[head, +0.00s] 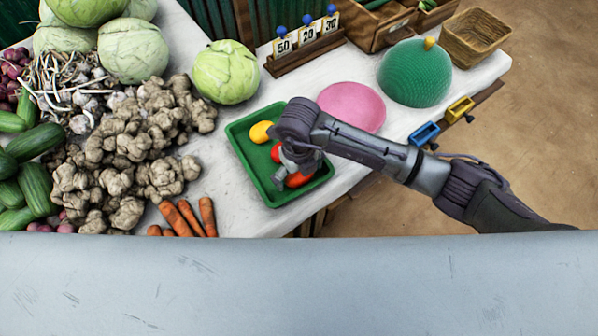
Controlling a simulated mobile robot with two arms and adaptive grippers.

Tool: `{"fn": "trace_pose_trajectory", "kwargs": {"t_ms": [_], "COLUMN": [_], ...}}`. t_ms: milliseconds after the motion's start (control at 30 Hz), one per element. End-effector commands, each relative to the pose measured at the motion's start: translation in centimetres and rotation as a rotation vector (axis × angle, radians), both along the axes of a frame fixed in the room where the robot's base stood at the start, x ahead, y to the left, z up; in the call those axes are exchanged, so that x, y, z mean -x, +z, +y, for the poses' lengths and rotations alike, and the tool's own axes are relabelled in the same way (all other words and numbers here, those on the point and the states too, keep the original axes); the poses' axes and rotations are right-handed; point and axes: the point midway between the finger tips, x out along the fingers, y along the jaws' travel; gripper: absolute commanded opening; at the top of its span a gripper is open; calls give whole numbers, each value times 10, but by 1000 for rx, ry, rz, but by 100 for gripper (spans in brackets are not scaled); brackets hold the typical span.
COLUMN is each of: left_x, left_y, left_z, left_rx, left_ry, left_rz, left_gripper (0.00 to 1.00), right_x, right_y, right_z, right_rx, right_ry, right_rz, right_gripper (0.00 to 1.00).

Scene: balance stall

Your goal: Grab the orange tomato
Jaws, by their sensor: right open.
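A green tray (243,152) on the white table holds a few tomatoes. A yellow-orange tomato (262,132) lies near its far left side. A red tomato (277,152) lies near the middle, partly hidden by my right gripper. A red-orange tomato (298,180) lies at the near end, partly covered by the gripper. My right gripper (286,172) is open and points down into the tray, close to the red-orange tomato. I cannot tell whether it touches it. My wrist hides part of the tray. My left gripper is out of view.
Ginger (130,150), carrots (190,217), cabbages (226,72) and cucumbers (36,142) crowd the left. A pink plate (352,106), green dome (414,73), basket (474,38) and price-card holder (305,53) stand beyond the tray. A pale grey surface (300,285) fills the near edge.

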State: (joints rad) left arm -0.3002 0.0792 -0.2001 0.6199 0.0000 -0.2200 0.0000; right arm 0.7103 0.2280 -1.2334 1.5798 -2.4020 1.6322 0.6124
Motion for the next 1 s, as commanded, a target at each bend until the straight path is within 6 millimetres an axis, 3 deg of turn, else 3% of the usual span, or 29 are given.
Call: {"fn": "trace_pose_trajectory", "kwargs": {"t_ms": [233,567,833,1000], "left_x": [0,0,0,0], "left_y": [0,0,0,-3], "left_z": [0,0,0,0], "left_rx": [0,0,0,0], "left_ry": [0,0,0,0], "left_rz": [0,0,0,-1], "left_gripper": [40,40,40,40], "right_x": [0,0,-1,-2], "right_y": [-1,-1,0,11], "right_z": [0,0,0,0], "right_rx": [-1,-1,-1,-2], "right_ry": [0,0,0,1], "right_rz": [-1,-1,-2,-5], "right_gripper": [97,42,41,41]}}
